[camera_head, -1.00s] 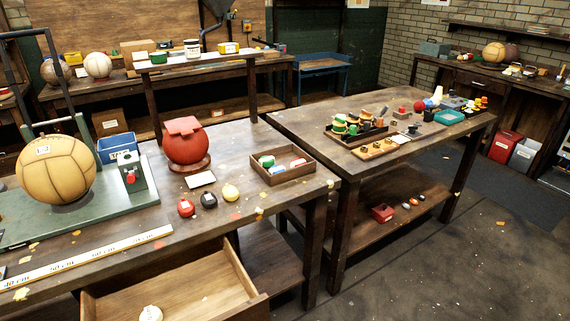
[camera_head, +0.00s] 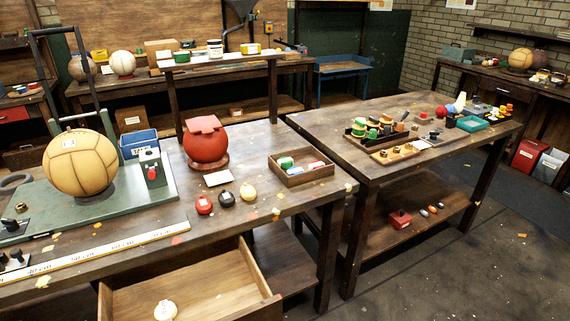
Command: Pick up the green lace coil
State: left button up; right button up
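Green rolled pieces that may be lace coils stand with yellow ones in a dark tray (camera_head: 350,137) on the right table; one green piece (camera_head: 372,134) shows there. Another small green item (camera_head: 286,163) lies in the open wooden box (camera_head: 303,179) on the near table, beside white and red items. At this size I cannot tell which of these is the green lace coil. Neither of my grippers is in view.
The near table holds a large tan ball (camera_head: 80,164), a red ball on a stand (camera_head: 206,144), a blue bin (camera_head: 139,144) and several small balls. A drawer (camera_head: 205,293) juts out below. Open floor (camera_head: 480,280) lies at the right.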

aim_at(284, 162)
jog(key=i+l+u, duration=0.1)
jog(key=i+l, duration=0.2)
jog(key=i+l+u, duration=0.15)
jog(key=i+l, duration=0.15)
jog(key=l, duration=0.15)
jog(key=i+l+u, duration=0.1)
jog(key=i+l, duration=0.15)
jog(key=l, duration=0.15)
